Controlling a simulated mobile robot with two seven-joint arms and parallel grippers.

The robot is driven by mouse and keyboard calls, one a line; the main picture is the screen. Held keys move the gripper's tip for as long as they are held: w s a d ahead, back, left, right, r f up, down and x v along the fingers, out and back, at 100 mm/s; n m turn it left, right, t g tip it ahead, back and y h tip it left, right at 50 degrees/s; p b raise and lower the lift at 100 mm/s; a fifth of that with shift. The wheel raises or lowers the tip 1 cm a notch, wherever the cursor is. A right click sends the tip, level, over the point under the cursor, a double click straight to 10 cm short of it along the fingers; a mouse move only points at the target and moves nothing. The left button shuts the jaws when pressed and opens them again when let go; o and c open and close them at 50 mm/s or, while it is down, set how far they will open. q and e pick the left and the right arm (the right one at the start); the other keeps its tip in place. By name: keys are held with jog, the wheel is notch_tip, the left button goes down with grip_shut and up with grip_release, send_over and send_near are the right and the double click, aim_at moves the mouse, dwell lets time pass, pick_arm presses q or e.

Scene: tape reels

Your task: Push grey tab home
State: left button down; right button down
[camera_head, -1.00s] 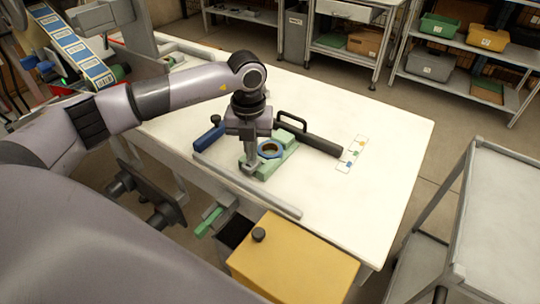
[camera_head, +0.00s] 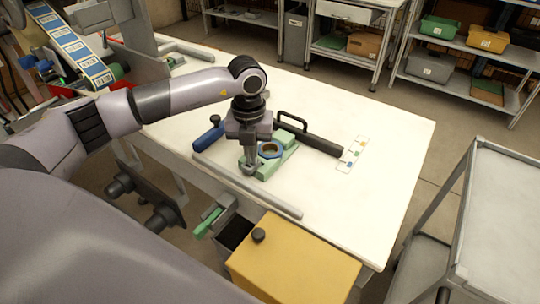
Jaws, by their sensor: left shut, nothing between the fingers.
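A green fixture (camera_head: 287,141) lies on the white table and holds a blue-rimmed round reel (camera_head: 270,149) with a dark centre. My left gripper (camera_head: 249,170) points down at the fixture's near left end, just left of the reel. Its fingers are shut and empty. I cannot make out a separate grey tab; the fingers cover that end of the fixture, and I cannot tell whether they touch it. My right gripper is not in view.
A dark bar with a handle (camera_head: 310,137) lies behind the fixture, and a blue-handled tool (camera_head: 209,138) lies to its left. A grey rail (camera_head: 250,187) runs along the near edge. A yellow box (camera_head: 292,262) stands in front. The table's right side is mostly clear.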

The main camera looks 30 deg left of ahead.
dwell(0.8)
pick_arm(q)
notch_tip(320, 180, up, 7)
jog(key=p, duration=0.5)
jog(key=shift+f, duration=0.1)
dwell(0.4)
